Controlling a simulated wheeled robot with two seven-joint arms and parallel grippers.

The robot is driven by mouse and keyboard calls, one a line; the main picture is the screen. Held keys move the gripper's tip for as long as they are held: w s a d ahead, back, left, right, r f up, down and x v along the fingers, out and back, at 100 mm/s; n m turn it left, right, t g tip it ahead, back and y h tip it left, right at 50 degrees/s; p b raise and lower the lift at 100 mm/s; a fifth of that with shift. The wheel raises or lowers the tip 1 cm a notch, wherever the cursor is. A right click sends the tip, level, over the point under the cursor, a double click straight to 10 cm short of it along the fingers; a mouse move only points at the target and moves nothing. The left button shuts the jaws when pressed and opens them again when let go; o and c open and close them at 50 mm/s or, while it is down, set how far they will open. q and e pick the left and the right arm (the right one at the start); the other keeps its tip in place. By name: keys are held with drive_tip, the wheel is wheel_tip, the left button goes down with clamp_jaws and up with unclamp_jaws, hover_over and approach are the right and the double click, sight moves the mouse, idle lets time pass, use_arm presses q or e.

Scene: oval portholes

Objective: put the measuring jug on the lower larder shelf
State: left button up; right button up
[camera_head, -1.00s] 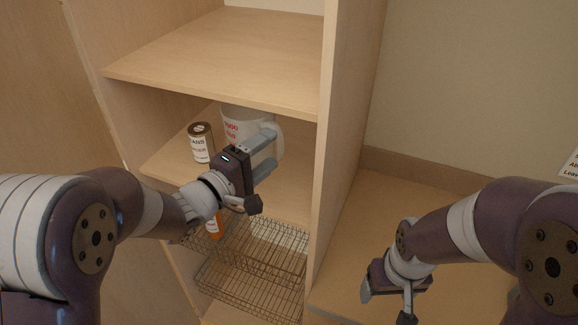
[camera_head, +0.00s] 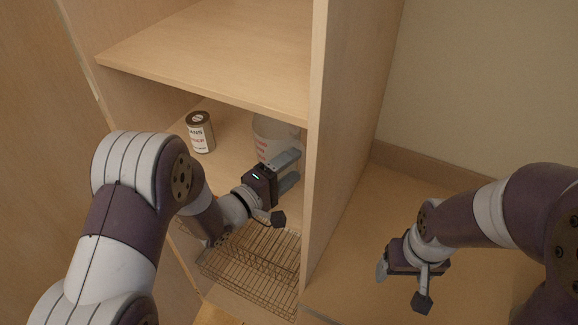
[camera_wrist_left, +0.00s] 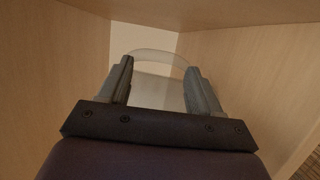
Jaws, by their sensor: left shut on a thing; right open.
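The measuring jug (camera_head: 268,140) is white and translucent with red markings. It is in the larder's lower compartment, over the right part of the lower shelf (camera_head: 238,120) and near the upright panel. My left gripper (camera_head: 290,170) is shut on the jug, in front of it and to its right. In the left wrist view, the pale jug (camera_wrist_left: 160,92) with its curved rim lies between and beyond the fingers of the left gripper (camera_wrist_left: 160,80). My arm and gripper hide the jug's base, so I cannot tell whether it touches the shelf. My right gripper (camera_head: 402,287) is open and empty over the counter.
A brown-lidded can (camera_head: 201,133) stands on the lower shelf, left of the jug. The upper shelf (camera_head: 215,55) overhangs the compartment. The upright panel (camera_head: 335,130) is close on the right. Wire baskets (camera_head: 250,268) sit below. The counter (camera_head: 370,220) is clear.

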use_arm(q)
drive_tip(key=o, duration=1.3)
drive_tip(key=shift+s+a, duration=0.15)
drive_tip(key=shift+s, duration=0.05)
drive_tip(key=shift+c, duration=0.2)
drive_tip(key=shift+w, duration=0.1)
drive_tip(key=shift+r, duration=0.1)
